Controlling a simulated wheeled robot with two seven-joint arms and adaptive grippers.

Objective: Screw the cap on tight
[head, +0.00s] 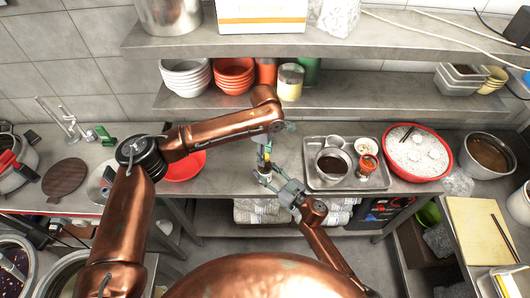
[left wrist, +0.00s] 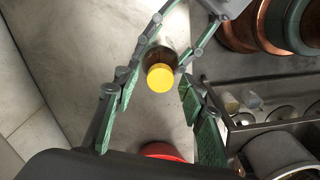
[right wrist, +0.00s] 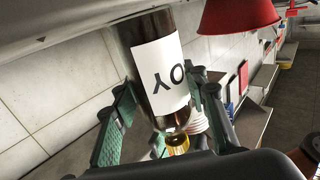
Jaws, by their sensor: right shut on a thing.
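A dark bottle (right wrist: 127,65) with a white label that reads SOY upside down fills the middle of the right wrist view. My right gripper (right wrist: 165,112) is shut on it, one finger on each side. The yellow cap (left wrist: 160,78) sits at the bottle's mouth; it also shows below the neck in the right wrist view (right wrist: 178,143). How tightly it sits cannot be told. My left gripper (left wrist: 157,110) is open, its pads wide apart on either side of the cap, not touching it. In the head view both grippers meet above the counter's front, and the bottle is small and partly hidden there.
A metal tray (head: 312,181) with a pot and small cups stands right of the grippers, beside a large red-rimmed bowl (head: 443,172). A red bowl (head: 185,168) is left, partly behind my left arm. Shelves (head: 340,97) with stacked bowls run above the counter.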

